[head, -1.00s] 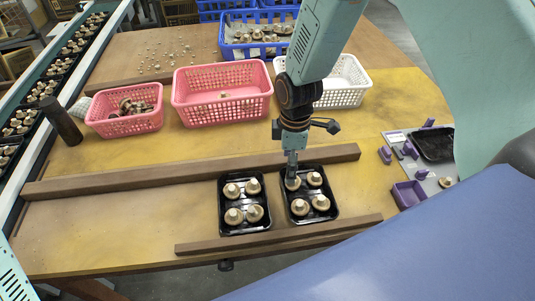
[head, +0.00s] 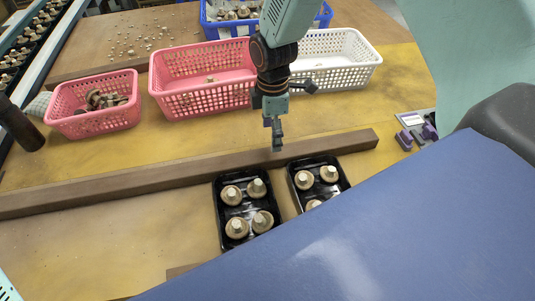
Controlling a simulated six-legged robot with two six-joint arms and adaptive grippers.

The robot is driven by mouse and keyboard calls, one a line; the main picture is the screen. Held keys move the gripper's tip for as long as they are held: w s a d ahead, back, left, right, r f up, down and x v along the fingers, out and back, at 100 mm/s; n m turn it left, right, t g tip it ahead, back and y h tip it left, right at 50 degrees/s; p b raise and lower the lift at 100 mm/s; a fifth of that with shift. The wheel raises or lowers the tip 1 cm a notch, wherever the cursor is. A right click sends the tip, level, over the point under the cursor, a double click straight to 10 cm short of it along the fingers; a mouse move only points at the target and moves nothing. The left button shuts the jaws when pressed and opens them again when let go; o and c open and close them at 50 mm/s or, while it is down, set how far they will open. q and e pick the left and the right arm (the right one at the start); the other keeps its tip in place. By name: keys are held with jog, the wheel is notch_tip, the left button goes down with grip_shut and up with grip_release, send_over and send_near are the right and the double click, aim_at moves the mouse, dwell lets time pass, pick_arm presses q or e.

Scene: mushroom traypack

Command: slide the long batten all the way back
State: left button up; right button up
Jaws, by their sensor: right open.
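The long batten (head: 150,180) is a brown wooden bar lying across the yellow table in the head view. It runs from the left edge to right of the trays, slightly aslant. Two black trays with mushrooms, the left tray (head: 219,220) and the right tray (head: 292,184), lie on its near side. My right gripper (head: 277,146) points down over the batten, open and empty, its tips overlapping the bar in the picture. I cannot tell whether they touch it. My left gripper is out of view.
A small pink basket (head: 75,128), a large pink basket (head: 190,104) and a white basket (head: 345,77) stand behind the batten, with a yellow strip free between. A short front batten (head: 182,270) is mostly hidden. A dark cylinder (head: 20,128) stands at left.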

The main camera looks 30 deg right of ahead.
jog(key=shift+s+d+f, duration=0.1)
jog(key=shift+d+f, duration=0.05)
jog(key=shift+f, duration=0.1)
notch_tip(320, 180, down, 7)
jog(key=shift+s+r+b, duration=0.15)
jog(key=shift+r+b, duration=0.05)
jog(key=shift+b, duration=0.25)
jog(key=shift+s+f, duration=0.15)
jog(key=shift+f, duration=0.05)
jog(key=shift+a+r, duration=0.1)
jog(key=shift+a, duration=0.1)
jog(key=shift+d, duration=0.1)
jog(key=c, duration=0.8)
grip_shut()
